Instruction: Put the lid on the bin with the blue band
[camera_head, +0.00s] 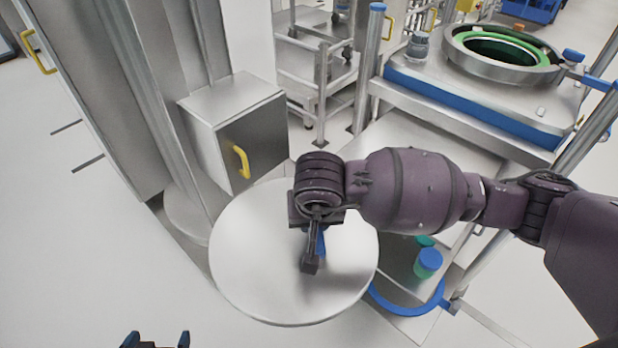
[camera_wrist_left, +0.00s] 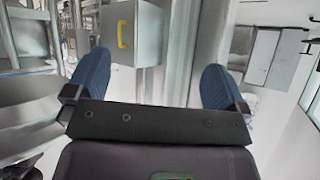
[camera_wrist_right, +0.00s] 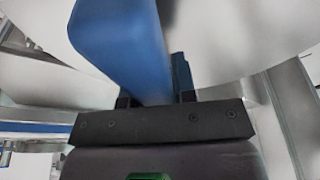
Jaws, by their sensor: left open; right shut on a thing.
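The lid (camera_head: 245,265) is a large, round, pale metal disc with a blue handle (camera_wrist_right: 120,45). My right gripper (camera_head: 314,250) is over the lid's middle and shut on the handle, which fills much of the right wrist view. A curved blue band (camera_head: 408,308) shows low down, just right of the lid; the lid and arm hide most of what it belongs to, so I cannot tell its full shape. My left gripper (camera_head: 157,342) is open and empty at the bottom edge, left of the lid and apart from it. In the left wrist view its fingers (camera_wrist_left: 155,88) are spread wide.
A steel column with a box (camera_head: 235,130) and yellow handle stands close behind the lid. At the back right, a steel station (camera_head: 480,95) has a green-ringed opening (camera_head: 500,48). Floor at left is clear.

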